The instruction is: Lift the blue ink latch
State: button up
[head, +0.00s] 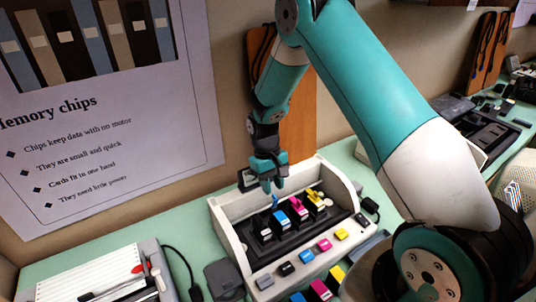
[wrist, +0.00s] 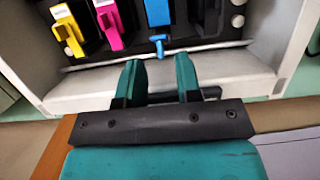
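The blue ink latch (wrist: 159,45) is a small blue tab below the blue cartridge (wrist: 157,12) in the wrist view. In the head view the blue latch (head: 275,201) stands up in the open pale printer (head: 228,240), beside the magenta latch (head: 296,204) and yellow latch (head: 312,193). My gripper (wrist: 160,75) is open and empty, its two teal fingers apart. The latch lies just past the fingertips, in line with the gap between them. In the head view my gripper (head: 270,187) points down just above the latch.
Printer walls stand around the cartridge row. Coloured buttons (head: 306,256) line its front, with loose cartridges (head: 320,290) before it. A white tray device (head: 95,280) with a cable is at left. Dark parts (head: 490,130) crowd the right. A wooden board (head: 300,120) is behind my gripper.

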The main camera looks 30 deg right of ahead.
jog(key=b+v, duration=0.2)
jog(key=v, duration=1.2)
jog(key=shift+r+b, duration=0.3)
jog(key=shift+b, duration=0.1)
